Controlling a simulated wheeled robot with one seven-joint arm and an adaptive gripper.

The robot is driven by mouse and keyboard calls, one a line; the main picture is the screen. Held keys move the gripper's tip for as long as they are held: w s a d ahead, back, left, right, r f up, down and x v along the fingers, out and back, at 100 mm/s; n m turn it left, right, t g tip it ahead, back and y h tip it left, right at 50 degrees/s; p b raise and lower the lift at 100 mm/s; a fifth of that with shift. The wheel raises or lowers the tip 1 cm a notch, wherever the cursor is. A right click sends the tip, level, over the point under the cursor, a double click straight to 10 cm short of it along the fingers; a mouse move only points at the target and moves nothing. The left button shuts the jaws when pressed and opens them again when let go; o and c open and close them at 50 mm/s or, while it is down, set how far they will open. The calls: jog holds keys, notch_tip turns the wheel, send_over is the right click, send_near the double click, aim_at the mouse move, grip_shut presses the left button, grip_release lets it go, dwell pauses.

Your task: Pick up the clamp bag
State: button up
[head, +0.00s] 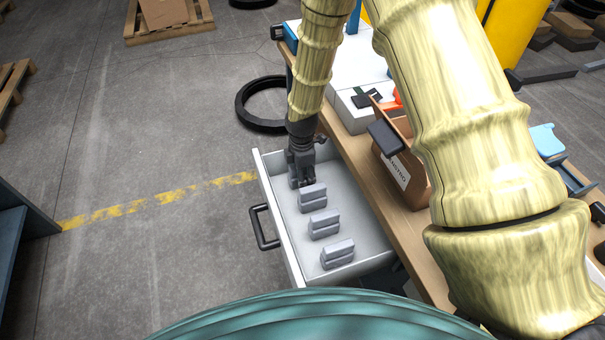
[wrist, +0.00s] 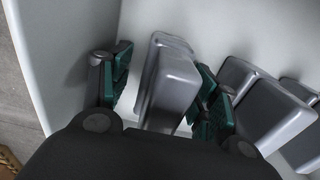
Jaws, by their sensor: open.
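Several grey clamp bags, blocky with two ridges, sit in a row in the open drawer. In the head view three show clearly: one just in front of my gripper (head: 312,197), a middle one (head: 323,224) and the nearest one (head: 337,254). My gripper (head: 302,177) points down inside the drawer at the far end of the row. In the wrist view, its open green-padded fingers (wrist: 163,95) stand on either side of one clamp bag (wrist: 168,82), with its lower end hidden by my gripper body. Whether either pad touches it, I cannot tell. Another clamp bag (wrist: 262,100) lies right of the right finger.
The white drawer (head: 278,225) with a black handle (head: 263,228) projects from the wooden bench (head: 352,152). A brown box (head: 402,178) stands on the bench right of the drawer. A black ring (head: 262,104) lies on the floor beyond. Floor left of the drawer is clear.

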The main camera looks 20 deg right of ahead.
jog(key=shift+f, duration=0.35)
jog(key=c, duration=1.2)
jog(key=shift+o, duration=0.2)
